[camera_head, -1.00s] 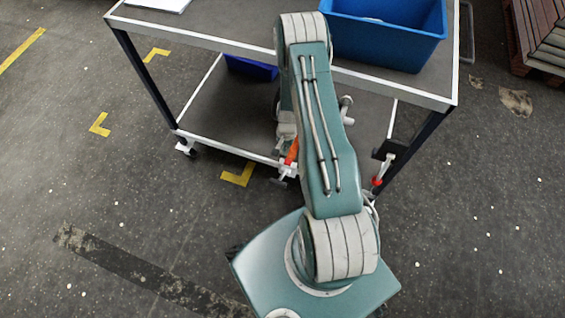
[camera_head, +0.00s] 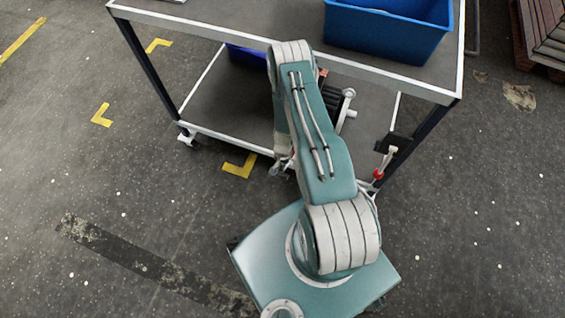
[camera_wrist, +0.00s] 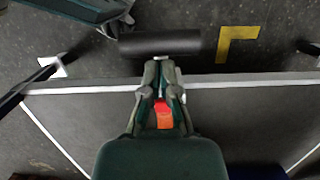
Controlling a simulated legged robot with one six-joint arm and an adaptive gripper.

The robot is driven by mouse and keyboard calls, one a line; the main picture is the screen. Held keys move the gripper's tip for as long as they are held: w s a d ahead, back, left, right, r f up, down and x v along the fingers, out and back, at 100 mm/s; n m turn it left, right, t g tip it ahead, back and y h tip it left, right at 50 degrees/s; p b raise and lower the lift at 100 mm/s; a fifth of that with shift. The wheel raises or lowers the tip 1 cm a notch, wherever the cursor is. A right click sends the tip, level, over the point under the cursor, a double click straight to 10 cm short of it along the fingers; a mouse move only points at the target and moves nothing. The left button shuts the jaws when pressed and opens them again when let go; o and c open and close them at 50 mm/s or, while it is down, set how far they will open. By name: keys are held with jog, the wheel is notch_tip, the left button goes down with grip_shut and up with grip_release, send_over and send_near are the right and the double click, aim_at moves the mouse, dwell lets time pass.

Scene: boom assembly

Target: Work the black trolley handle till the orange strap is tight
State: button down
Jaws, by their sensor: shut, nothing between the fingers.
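In the wrist view a thick black cylindrical handle (camera_wrist: 160,43) lies crosswise just beyond my fingertips. My gripper (camera_wrist: 159,62) is shut and empty, its tips at the lower edge of the handle; I cannot tell whether they touch it. A short orange piece of strap (camera_wrist: 161,112) shows between and behind my fingers; how tight it is cannot be judged. In the head view my gripper (camera_head: 283,168) is small beside the trolley's lower front edge, and my arm hides the handle and most of the strap.
The trolley's lower shelf (camera_head: 222,105) lies under its top deck, which carries a blue crate (camera_head: 385,35). A lever with a red ball (camera_head: 379,172) stands by the right front leg. Yellow floor marks (camera_head: 240,166) lie nearby. The floor at left is free.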

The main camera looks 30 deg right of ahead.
aim_at(281, 174)
jog(key=shift+s+a+f, duration=0.3)
jog(key=shift+f, duration=0.05)
dwell(0.6)
jog(key=shift+s+a+f, duration=0.1)
jog(key=shift+s+f, duration=0.1)
jog(key=shift+f, duration=0.05)
jog(key=shift+s+a+f+h, duration=0.25)
jog(key=shift+s+f+h, duration=0.2)
jog(key=shift+h, duration=0.15)
jog(key=s+a+f+t+h, duration=0.2)
jog(key=a+f+t+h, duration=0.1)
jog(key=f, duration=0.6)
jog(key=shift+s+a+t, duration=0.3)
jog(key=shift+a, duration=0.15)
